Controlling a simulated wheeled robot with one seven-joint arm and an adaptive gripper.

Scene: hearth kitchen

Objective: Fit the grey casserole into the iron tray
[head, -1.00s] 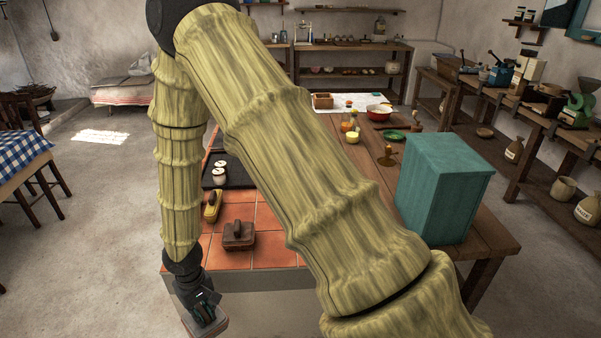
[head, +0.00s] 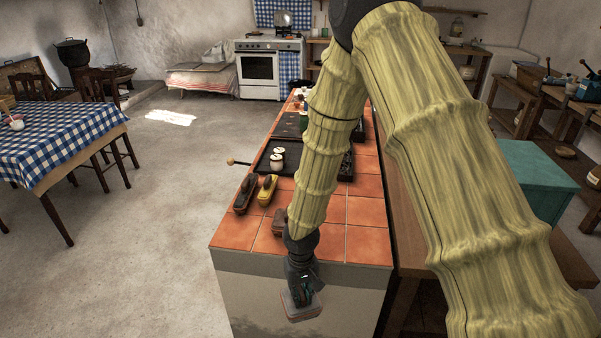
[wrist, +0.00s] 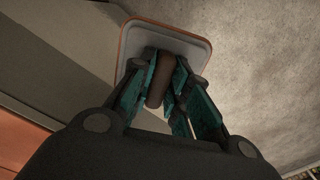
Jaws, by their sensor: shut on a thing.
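My gripper (head: 303,285) hangs in front of the near end of the tiled counter, at about the level of its top edge or below. It is shut on the dark brown handle of the grey casserole (head: 303,308). In the wrist view the casserole (wrist: 187,43) shows a pale grey, rounded-square top with an orange-brown rim, and my gripper (wrist: 165,80) has its fingers on both sides of the handle. The black iron tray (head: 262,160) appears to lie farther back on the counter, partly hidden by my arm. Two white-topped jars stand at it.
On the tiles (head: 367,211) before the tray are a dark red lidded dish (head: 245,194), a yellow one (head: 267,190) and a brown one (head: 279,222), partly behind my arm. A teal box (head: 538,178) stands at right. Open floor (head: 150,220) lies left.

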